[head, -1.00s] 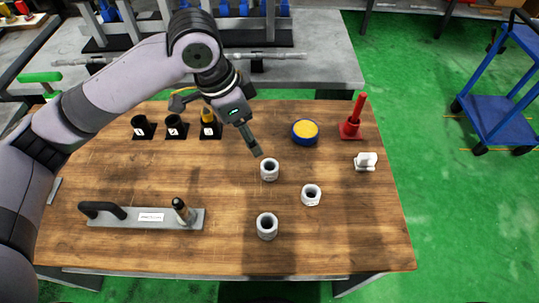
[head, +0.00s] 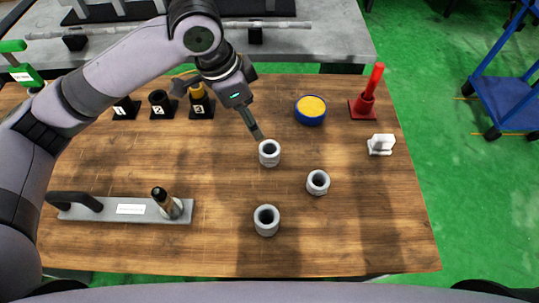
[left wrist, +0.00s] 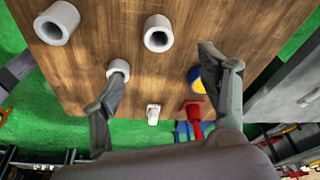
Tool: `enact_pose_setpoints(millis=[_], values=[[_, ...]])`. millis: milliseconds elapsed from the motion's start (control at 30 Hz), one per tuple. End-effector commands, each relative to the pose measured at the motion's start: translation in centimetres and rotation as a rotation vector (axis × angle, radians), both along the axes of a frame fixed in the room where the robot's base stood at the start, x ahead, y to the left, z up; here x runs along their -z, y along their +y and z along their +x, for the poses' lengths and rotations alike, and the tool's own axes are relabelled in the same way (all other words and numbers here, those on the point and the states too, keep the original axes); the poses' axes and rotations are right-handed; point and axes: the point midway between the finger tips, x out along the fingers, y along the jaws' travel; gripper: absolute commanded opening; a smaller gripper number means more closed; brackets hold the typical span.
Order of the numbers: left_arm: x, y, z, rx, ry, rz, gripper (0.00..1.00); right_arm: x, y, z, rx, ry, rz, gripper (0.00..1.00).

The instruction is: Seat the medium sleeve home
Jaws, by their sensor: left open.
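Three pale grey sleeves stand upright on the wooden table: a far one (head: 269,152), a right one (head: 318,182) and a near one (head: 267,220). I cannot tell which is the medium one. My left gripper (head: 258,136) points down just behind the far sleeve. In the left wrist view my left gripper (left wrist: 160,66) is open, with nothing held between its fingers. The far sleeve (left wrist: 158,34), right sleeve (left wrist: 118,69) and near sleeve (left wrist: 57,23) also show there.
Black stands numbered 1 (head: 125,108), 2 (head: 162,104) and 3 (head: 200,106) are at the back left; the third holds a yellow piece. A blue-rimmed yellow pot (head: 310,110), red stand (head: 364,103) and white block (head: 381,145) are at the right. The front right of the table is clear.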

Motion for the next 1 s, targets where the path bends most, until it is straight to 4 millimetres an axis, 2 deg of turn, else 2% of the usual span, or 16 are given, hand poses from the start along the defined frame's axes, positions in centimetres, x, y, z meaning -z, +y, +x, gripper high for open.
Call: enact_pose_setpoints(millis=[500,767,1000], values=[[9.7,-2.5,0.9,0.001,0.004,0.003,0.68,-1.4,0.0,0.0,0.0,0.0,0.0,0.4],[11.5,-3.1,1.1,0.002,0.002,0.001,0.68,-1.7,0.0,0.0,0.0,0.0,0.0,0.4],[14.8,-4.0,1.4,0.002,0.004,0.002,0.68,-2.7,0.0,0.0,0.0,0.0,0.0,0.4]])
